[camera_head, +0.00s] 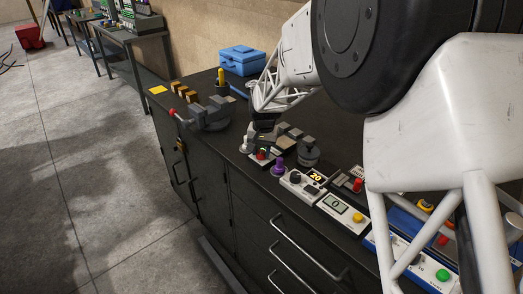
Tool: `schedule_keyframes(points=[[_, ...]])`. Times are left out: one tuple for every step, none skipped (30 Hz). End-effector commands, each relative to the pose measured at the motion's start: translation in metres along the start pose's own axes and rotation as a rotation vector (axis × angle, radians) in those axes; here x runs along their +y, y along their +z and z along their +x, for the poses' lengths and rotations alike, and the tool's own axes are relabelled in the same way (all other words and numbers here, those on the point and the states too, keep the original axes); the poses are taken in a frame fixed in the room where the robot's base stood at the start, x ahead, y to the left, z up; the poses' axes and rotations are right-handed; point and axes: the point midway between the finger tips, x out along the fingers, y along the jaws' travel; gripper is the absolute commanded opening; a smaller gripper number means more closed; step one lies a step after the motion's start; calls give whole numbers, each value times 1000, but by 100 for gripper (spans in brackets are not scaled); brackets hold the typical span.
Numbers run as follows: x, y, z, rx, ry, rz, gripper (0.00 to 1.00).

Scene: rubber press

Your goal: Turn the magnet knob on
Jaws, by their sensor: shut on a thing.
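My gripper (262,144) reaches down to the black bench top from the right, ahead of my white lattice-like arm link. It is shut on a small knob with red on it (262,155), on top of a small low block near the front edge of the bench. The knob shows only in part beneath the fingers, and its turned position cannot be read. Whether this is the magnet knob cannot be told from any label.
A white knob (244,145) stands left of the gripper and a purple one (278,167) right of it. A grey vise (208,115) and blue toolbox (241,60) stand farther back. My arm hides the right side.

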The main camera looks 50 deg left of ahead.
Motion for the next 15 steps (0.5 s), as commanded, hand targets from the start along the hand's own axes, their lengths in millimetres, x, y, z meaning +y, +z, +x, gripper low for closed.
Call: schedule_keyframes(points=[[0, 0, -1, 2, -1, 5, 13], [0, 0, -1, 2, -1, 8, 13], [0, 0, -1, 3, -1, 10, 13], [0, 0, -1, 3, -1, 11, 13], [0, 0, -1, 3, -1, 12, 13], [0, -1, -1, 3, -1, 12, 13], [0, -1, -1, 3, -1, 12, 13], [0, -1, -1, 3, -1, 12, 13], [0, -1, -1, 3, -1, 12, 13], [0, -1, -1, 3, -1, 12, 13], [0, -1, -1, 3, -1, 12, 13], [0, -1, -1, 3, -1, 12, 13], [0, -1, -1, 3, -1, 12, 13], [0, -1, -1, 3, -1, 12, 41], [0, -1, -1, 3, -1, 12, 47]])
